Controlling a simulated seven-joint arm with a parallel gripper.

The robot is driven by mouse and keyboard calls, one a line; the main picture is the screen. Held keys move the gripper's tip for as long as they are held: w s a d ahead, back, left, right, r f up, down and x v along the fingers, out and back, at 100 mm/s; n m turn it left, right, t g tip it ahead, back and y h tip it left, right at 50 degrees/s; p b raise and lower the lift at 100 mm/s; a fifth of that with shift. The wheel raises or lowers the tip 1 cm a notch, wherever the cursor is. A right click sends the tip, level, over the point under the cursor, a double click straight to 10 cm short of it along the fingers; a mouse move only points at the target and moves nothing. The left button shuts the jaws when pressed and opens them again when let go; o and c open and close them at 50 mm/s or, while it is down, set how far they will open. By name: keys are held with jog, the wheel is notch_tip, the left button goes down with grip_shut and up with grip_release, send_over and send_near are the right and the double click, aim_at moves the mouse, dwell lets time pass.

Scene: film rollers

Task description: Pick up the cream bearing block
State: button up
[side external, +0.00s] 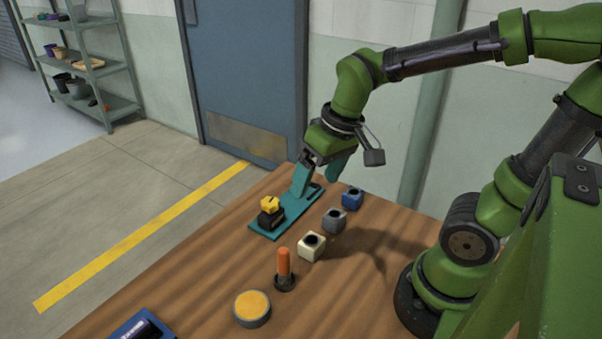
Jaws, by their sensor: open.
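My gripper (318,183) has teal fingers and is open. It is above the far part of the teal plate (262,230), behind and apart from the cream block. Nothing shows between the fingers, though their tips are partly hard to make out.
A yellow and black piece (270,211) stands on the teal plate's near end. An orange-handled tool (284,268) stands upright near the cream block. A round yellow-topped disc (252,307) and a blue tray (143,326) with a dark roller are nearer. Bare table lies right of the blocks.

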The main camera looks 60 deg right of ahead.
notch_tip(320, 180, down, 2)
jog(key=w+n+g, duration=0.1)
jog(key=n+g, duration=0.1)
jog(key=g+h, duration=0.1)
send_over(312, 240)
jog(key=shift+n, duration=0.3)
jog(key=f, duration=1.1)
jog(key=shift+s+d, duration=0.1)
jog(key=shift+s, duration=0.1)
jog(key=shift+w+f, duration=0.2)
jog(key=shift+f, duration=2.8)
jog(key=shift+c, duration=0.2)
